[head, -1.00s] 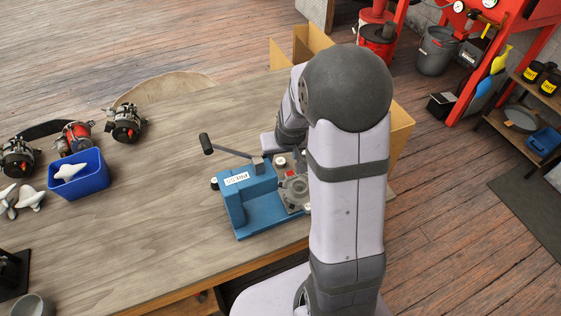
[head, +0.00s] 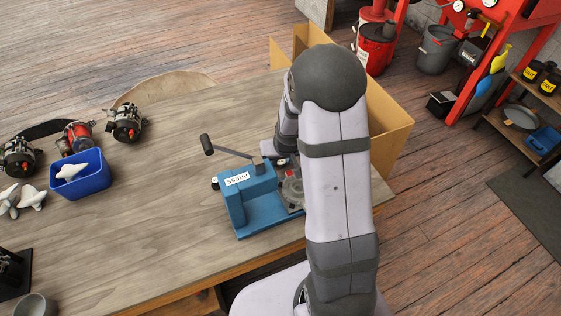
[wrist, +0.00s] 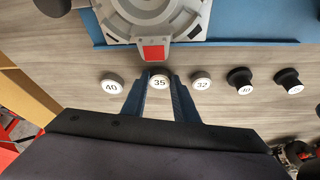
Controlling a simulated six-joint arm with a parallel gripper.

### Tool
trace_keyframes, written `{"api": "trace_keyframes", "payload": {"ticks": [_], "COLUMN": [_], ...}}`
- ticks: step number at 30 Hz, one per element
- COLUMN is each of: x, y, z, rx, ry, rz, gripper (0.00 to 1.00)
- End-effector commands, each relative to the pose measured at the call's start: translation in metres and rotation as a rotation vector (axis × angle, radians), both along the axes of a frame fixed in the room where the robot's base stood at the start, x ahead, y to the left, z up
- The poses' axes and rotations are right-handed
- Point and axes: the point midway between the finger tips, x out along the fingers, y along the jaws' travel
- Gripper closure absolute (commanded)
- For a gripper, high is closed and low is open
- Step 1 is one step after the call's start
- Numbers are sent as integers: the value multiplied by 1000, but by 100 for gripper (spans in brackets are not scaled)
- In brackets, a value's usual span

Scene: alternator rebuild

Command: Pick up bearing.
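In the wrist view, a row of small round pieces lies on the table. Three are silvery with white tops marked 40 (wrist: 112,83), 35 (wrist: 159,81) and 32 (wrist: 202,81); I cannot tell which is the bearing. My gripper (wrist: 159,84) is open, its two dark blue fingers apart, with the tips on either side of the 35 piece in the picture. I see no clear contact, and the height above the piece is unclear. In the head view my arm hides the gripper and these pieces.
The blue press (head: 255,208) with its lever stands at the table's front; a grey housing (wrist: 190,22) with a red block sits on it. Two black knobbed pieces (wrist: 240,80) (wrist: 288,80) continue the row. A blue bin (head: 92,187) and alternators (head: 125,122) are far left.

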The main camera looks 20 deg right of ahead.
Motion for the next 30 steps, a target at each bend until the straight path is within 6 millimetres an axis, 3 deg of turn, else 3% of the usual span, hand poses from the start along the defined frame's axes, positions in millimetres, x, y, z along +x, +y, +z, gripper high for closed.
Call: {"api": "trace_keyframes", "payload": {"ticks": [9, 14, 30], "x": [0, 1, 1], "y": [0, 0, 0], "z": [1, 12, 89], "rx": [0, 0, -1], "ry": [-1, -4, -5], "rz": [0, 1, 0], "gripper": [96, 96, 96]}}
